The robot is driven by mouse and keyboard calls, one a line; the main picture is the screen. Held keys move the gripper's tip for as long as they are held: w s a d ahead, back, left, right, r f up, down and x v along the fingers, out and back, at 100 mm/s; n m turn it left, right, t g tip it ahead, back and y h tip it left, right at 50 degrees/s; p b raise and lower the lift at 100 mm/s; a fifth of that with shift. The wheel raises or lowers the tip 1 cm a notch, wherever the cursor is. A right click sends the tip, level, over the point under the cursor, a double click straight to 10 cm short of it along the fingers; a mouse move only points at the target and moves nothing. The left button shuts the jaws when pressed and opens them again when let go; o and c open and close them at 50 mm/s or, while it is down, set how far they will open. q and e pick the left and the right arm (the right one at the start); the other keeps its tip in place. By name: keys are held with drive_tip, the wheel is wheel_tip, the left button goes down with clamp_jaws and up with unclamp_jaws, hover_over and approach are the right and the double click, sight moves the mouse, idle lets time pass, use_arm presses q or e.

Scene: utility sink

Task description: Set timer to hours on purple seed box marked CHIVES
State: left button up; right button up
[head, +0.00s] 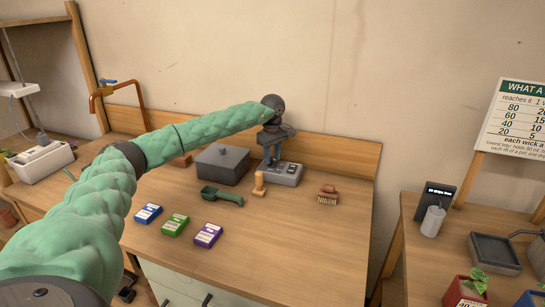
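A purple seed box (208,235) lies on the wooden bench, rightmost in a row with a green box (175,225) and a blue box (147,214). Their labels are too small to read. A low grey device (287,175), which looks like the timer, sits further back on the bench. Its dial or setting cannot be made out. My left gripper (272,162) points down directly over it, fingertips at or just above its top. Whether the fingers touch it or hold a part of it cannot be told. My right gripper is out of view.
A dark lidded box (222,164), a green scoop (221,196), a wooden stamp-like piece (259,184) and a brush (328,195) stand around the device. A chart (515,120) with a table of numbers is at the right. The bench's front right is clear.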

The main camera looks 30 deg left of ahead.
sight(273, 158)
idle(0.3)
use_arm(q)
drive_tip(key=shift+r, duration=0.25)
wheel_tip(273, 158, up, 7)
drive_tip(key=shift+f+b, duration=0.2)
drive_tip(key=shift+b, duration=0.65)
drive_tip(key=shift+r, duration=0.3)
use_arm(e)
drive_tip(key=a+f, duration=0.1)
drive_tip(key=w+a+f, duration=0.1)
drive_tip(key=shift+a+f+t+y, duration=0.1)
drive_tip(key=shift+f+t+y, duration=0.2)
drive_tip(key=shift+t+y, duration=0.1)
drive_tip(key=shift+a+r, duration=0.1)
